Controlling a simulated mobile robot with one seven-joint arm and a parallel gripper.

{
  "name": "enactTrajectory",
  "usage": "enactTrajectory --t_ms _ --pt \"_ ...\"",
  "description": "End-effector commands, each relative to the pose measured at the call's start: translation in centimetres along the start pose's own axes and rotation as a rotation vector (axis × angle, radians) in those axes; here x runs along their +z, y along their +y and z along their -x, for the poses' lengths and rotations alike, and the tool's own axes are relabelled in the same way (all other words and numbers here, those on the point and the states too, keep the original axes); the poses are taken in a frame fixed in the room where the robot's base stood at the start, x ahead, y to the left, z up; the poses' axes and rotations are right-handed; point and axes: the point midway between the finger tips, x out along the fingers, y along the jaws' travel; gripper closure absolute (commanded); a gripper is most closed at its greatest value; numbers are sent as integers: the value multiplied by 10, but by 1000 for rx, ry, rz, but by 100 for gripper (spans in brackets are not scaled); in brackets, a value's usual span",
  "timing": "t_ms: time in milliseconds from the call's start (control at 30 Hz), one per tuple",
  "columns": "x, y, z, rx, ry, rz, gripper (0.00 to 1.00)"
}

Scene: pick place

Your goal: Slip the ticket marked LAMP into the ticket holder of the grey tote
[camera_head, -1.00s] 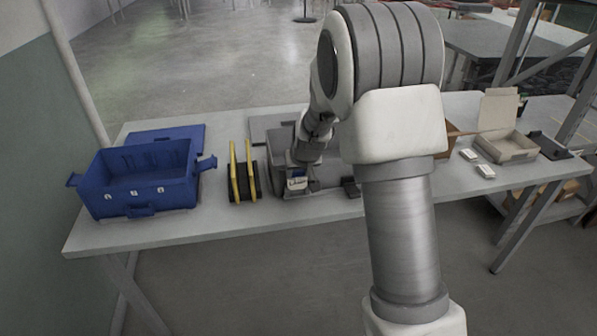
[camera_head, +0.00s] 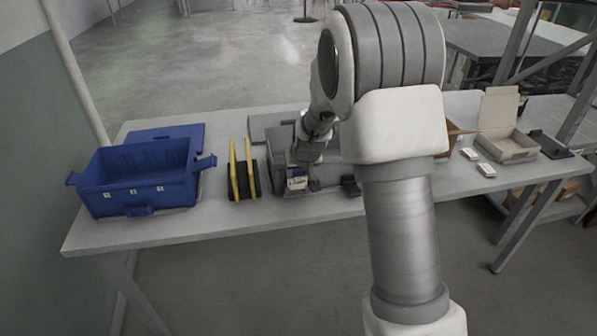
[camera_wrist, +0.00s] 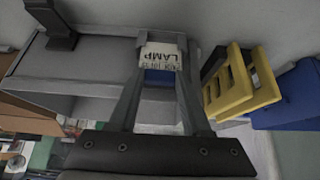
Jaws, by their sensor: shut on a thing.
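My gripper (camera_head: 303,172) is shut on a white ticket (camera_wrist: 163,56), which reads LAMP, upside down in the wrist view. A blue patch shows between the fingers at the ticket's wrist-side end. The ticket (camera_head: 297,183) is also small in the head view, low at the front of the grey tote (camera_head: 278,168). In the wrist view the grey tote (camera_wrist: 85,72) fills the area left of and behind the fingers. The ticket's far end lies close to the tote's front. The holder is not clearly visible, and I cannot tell whether the ticket is inside it.
A blue tote (camera_head: 135,190) with small white labels stands at the left. Yellow-and-black upright pieces (camera_head: 243,172) stand between the totes. At the right are an open carton (camera_head: 507,148) and small white boxes (camera_head: 486,169). A bare strip of table (camera_head: 225,222) runs along the front.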

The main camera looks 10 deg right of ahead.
Motion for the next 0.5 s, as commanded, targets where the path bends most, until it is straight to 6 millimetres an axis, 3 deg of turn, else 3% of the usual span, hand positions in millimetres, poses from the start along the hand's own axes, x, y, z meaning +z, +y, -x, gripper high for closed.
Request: enactTrajectory --t_ms 500 --pt "5 0 -8 0 0 1 100"
